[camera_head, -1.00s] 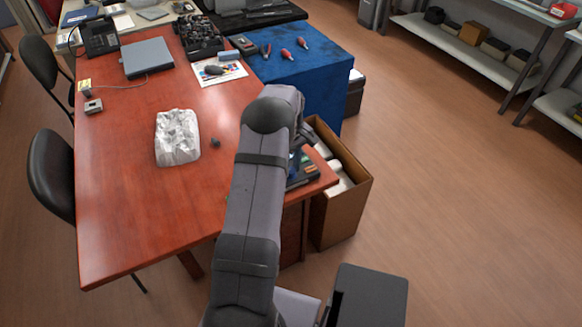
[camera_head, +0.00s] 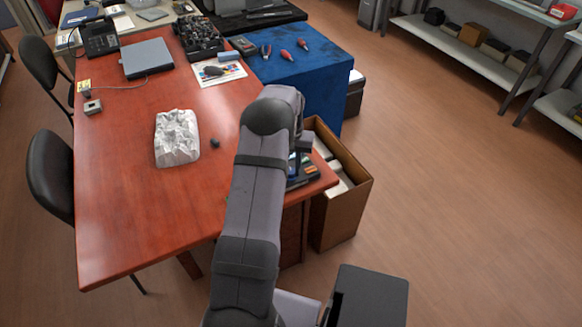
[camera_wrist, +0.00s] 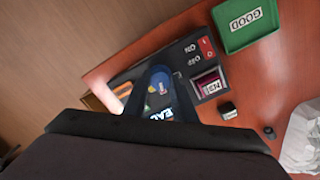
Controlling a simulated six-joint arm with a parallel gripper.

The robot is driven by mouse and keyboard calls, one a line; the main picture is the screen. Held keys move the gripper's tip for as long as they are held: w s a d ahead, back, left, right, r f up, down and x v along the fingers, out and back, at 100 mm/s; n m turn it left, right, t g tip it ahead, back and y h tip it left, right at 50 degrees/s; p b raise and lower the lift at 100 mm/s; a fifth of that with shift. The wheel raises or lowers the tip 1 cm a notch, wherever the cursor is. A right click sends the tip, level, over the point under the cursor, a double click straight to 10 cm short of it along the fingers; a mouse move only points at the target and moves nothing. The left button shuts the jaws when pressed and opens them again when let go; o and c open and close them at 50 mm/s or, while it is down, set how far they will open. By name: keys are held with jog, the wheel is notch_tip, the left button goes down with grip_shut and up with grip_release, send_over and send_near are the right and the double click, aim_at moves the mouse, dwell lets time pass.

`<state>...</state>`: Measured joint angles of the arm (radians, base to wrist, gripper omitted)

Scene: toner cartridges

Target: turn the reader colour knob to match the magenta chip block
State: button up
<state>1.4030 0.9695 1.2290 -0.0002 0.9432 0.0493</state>
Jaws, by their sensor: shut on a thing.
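The reader (camera_wrist: 181,58) is a dark box on the desk's corner, seen in the wrist view, with a red switch and white lettering. My gripper (camera_wrist: 154,88) is over its panel, with the dark fingers around a small round part with blue on it, which seems to be the colour knob (camera_wrist: 159,87). The fingers hide much of it, so its setting cannot be read. A block with a magenta face and a white label (camera_wrist: 209,85) sits in the reader's slot. In the head view my arm covers most of the reader (camera_head: 304,178).
A green tray marked GOOD (camera_wrist: 245,20) lies beside the reader. A small dark block (camera_wrist: 228,110) and a dark round piece (camera_wrist: 268,132) are on the desk near a crumpled white object (camera_head: 177,138). An open cardboard box (camera_head: 345,205) stands beside the desk.

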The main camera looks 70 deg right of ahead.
jog(key=shift+m, duration=0.4)
jog(key=o, duration=1)
jog(key=shift+o, duration=0.2)
jog(key=shift+r, duration=0.1)
jog(key=shift+r+b, duration=0.85)
jog(key=shift+r, duration=2.8)
